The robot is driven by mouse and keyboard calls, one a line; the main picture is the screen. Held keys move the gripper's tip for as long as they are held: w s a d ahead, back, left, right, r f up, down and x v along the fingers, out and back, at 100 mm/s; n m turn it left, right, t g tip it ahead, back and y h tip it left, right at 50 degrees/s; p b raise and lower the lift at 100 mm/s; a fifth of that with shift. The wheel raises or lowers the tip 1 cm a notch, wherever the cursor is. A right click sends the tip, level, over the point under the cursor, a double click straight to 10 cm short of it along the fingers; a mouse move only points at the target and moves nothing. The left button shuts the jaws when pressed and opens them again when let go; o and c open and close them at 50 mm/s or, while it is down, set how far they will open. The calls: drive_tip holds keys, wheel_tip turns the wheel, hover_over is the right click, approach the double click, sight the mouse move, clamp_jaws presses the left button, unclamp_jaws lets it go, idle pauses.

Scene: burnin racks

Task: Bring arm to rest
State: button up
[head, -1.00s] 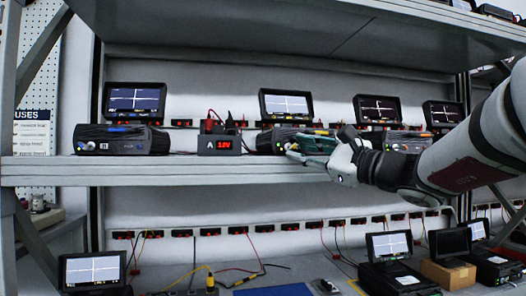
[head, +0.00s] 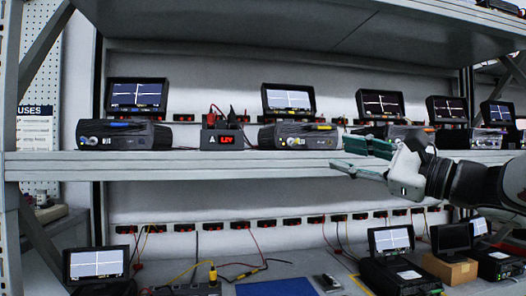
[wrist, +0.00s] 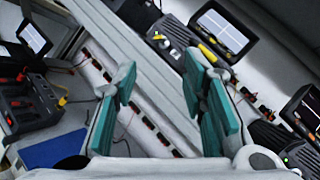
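My gripper (head: 352,156) is in front of the middle shelf's front edge in the head view, right of the middle grey device (head: 297,137). Its two teal fingers are spread, with nothing between them. The wrist view also shows the gripper (wrist: 165,95) open, with the shelf edge visible beyond the gap. My arm extends to the right edge of the head view. The gripper appears apart from the devices.
The middle shelf (head: 200,165) holds several devices and screens, including a meter with a red readout (head: 222,139). The lower bench carries a blue mat (head: 272,289), cables and more screens. A shelf hangs above. Open space lies in front of the shelf edge.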

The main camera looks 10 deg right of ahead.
drive_tip(key=shift+v, duration=0.75)
drive_tip(key=shift+f, duration=0.1)
drive_tip(key=s+a+f+n+g+h, duration=0.1)
drive_tip(key=s+a+f+n+g, duration=1.15)
drive_tip(key=s+a+f, duration=0.5)
drive_tip(key=s+d+f+n+g+h, duration=0.4)
drive_tip(key=s+d+f+n+h, duration=0.45)
drive_tip(key=s+f+h, duration=0.4)
wheel_tip(320, 180, up, 37)
drive_tip(key=t+y+p, duration=0.2)
drive_tip(key=t+p, duration=0.1)
drive_tip(key=p, duration=3.3)
drive_tip(key=shift+s+d+r+t+p, duration=0.2)
drive_tip(key=shift+s+d+t+p, duration=0.1)
drive_tip(key=shift+s+d+t, duration=0.15)
